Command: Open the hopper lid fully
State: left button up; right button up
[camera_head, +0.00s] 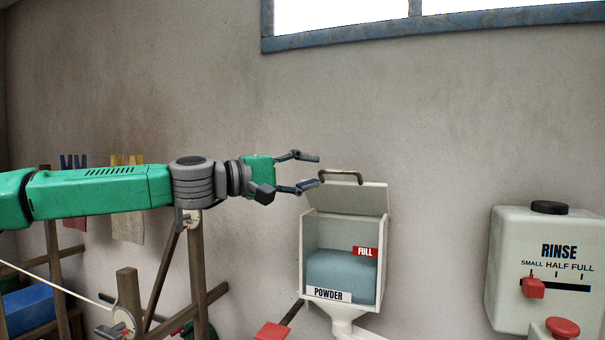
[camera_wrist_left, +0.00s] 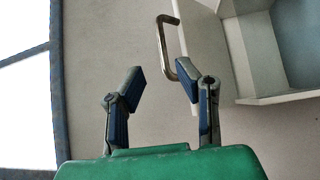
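The powder hopper (camera_head: 303,255) is a pale box on the wall, with a bluish block of powder inside and labels reading FULL and POWDER. Its lid (camera_head: 362,197) stands raised at the back, with a metal handle (camera_head: 341,174) along its top edge. My left gripper (camera_head: 310,172) is open and empty, just left of the handle. In the left wrist view, the left gripper (camera_wrist_left: 160,82) has its fingers spread, and the handle (camera_wrist_left: 163,45) shows beyond the right finger. I cannot tell whether that finger touches it. My right gripper is not in view.
A rinse dispenser (camera_head: 505,270) with a red slider hangs at the right. A red paddle (camera_head: 271,331) is below the hopper. A wooden frame (camera_head: 197,270) with a cord stands at the lower left. The wall above the hopper is clear up to the window (camera_head: 340,40).

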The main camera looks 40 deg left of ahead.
pick_arm(q)
jog(key=shift+s+a, duration=0.3)
jog(key=shift+s, duration=0.25)
jog(key=shift+d, duration=0.15)
jog(key=shift+c, duration=0.4)
jog(key=shift+f, duration=0.15)
grip_shut()
jog(key=m+t+y+b, duration=0.5)
jog(key=y+b, duration=0.2)
jog(key=b, duration=0.5)
send_near(344, 193)
jog(key=r, duration=0.1)
jog(key=s+d+f+m+t+y+b, duration=0.3)
jog(key=s+d+m+y+b, duration=0.15)
jog(key=s+y+b, duration=0.4)
jog(key=w+a+r+n+p, duration=0.1)
jog(key=w+a+r, duration=0.1)
jog(key=w+r, duration=0.6)
jog(key=w, duration=0.4)
jog(key=shift+a+p, duration=0.15)
jog(key=shift+p, duration=0.15)
